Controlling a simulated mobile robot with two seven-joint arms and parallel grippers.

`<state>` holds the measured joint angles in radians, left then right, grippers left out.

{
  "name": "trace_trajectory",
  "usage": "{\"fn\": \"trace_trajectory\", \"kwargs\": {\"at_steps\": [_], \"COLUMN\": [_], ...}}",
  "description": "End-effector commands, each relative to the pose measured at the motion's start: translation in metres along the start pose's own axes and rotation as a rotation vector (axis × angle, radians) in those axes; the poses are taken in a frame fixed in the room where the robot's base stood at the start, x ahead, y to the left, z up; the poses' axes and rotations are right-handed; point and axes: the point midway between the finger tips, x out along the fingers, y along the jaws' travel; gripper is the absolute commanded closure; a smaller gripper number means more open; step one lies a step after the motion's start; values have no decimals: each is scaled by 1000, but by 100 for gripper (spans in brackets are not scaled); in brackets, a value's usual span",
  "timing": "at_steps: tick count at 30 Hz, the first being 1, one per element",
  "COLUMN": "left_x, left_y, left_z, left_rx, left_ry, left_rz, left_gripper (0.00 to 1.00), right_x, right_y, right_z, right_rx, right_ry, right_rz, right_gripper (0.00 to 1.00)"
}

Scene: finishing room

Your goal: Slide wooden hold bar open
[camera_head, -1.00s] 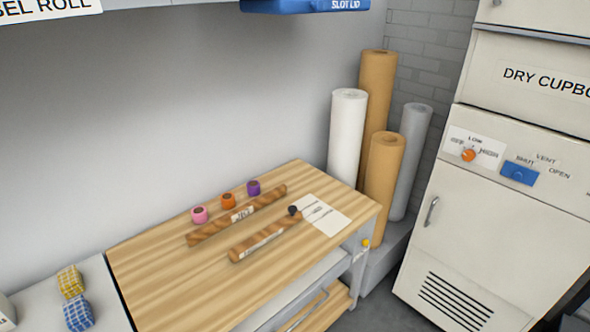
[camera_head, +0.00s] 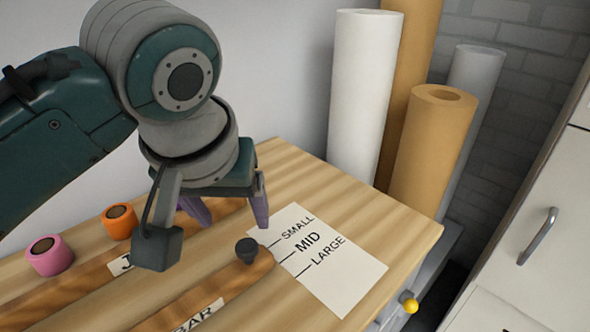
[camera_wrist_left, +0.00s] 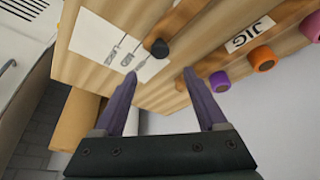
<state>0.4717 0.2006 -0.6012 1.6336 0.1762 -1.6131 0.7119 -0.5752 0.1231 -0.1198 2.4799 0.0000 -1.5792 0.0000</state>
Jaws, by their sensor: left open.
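The wooden hold bar (camera_head: 232,287), with a label ending in "BAR", lies on the wooden bench top (camera_head: 398,240). A dark knob (camera_head: 247,250) stands near its far end, beside a white card (camera_head: 340,278) marked SMALL, MID, LARGE. I cannot tell which mark the bar end meets. My left gripper (camera_head: 229,212) is open and empty, above the bench behind the knob, apart from it. In the left wrist view the knob (camera_wrist_left: 159,48) shows beyond the gap between the open purple fingers (camera_wrist_left: 160,75). My right gripper is not in view.
The jig bar (camera_head: 80,284) lies behind, partly hidden by my arm. Pink (camera_head: 50,255) and orange (camera_head: 119,221) rolls stand behind it; a purple roll (camera_wrist_left: 219,82) shows in the wrist view. Tall white (camera_head: 362,95) and brown (camera_head: 432,145) rolls stand beyond the bench.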

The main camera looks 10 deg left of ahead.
Motion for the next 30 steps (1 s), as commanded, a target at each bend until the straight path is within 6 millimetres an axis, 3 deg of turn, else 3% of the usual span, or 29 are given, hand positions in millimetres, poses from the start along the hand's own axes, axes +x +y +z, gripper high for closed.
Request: {"fn": "trace_trajectory", "kwargs": {"at_steps": [5, 12, 18, 30], "left_x": [18, 64, 92, 100], "left_y": [-1, -1, -1, 0], "left_z": [0, 1, 0, -1], "left_rx": [-3, -3, -3, -1], "left_ry": [-1, 0, 1, 2], "left_rz": [-6, -6, -4, -2], "left_gripper": [26, 26, 26, 26], "right_x": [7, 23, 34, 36], "right_y": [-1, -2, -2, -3], "right_z": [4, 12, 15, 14], "right_rx": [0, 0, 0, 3], "right_ry": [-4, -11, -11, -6], "right_rz": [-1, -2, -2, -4], "right_gripper": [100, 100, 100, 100]}}
